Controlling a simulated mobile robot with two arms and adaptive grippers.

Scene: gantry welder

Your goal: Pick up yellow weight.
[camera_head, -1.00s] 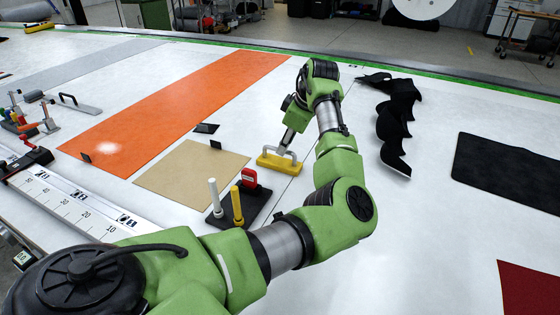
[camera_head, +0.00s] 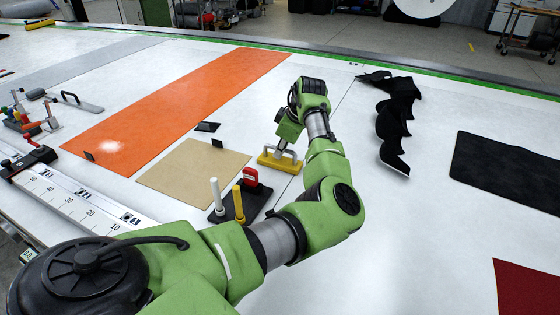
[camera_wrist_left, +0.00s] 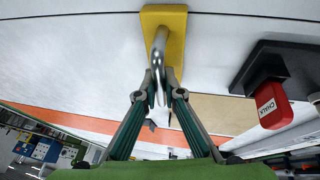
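The yellow weight (camera_head: 280,162), a flat block with a metal loop handle, rests on the white table in the middle of the head view. It also shows at the top of the left wrist view (camera_wrist_left: 173,25), its silver handle reaching down between the fingers. My left gripper (camera_head: 285,145) is right above the weight. In the left wrist view its two fingertips (camera_wrist_left: 158,88) lie close on either side of the handle and look shut on it; the contact itself is partly hidden. My right gripper is in neither view.
A black holder (camera_head: 258,198) with a red chalk box (camera_head: 250,177) and white and yellow sticks stands just in front of the weight. A tan sheet (camera_head: 190,170) lies left, black curled pieces (camera_head: 392,120) lie right.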

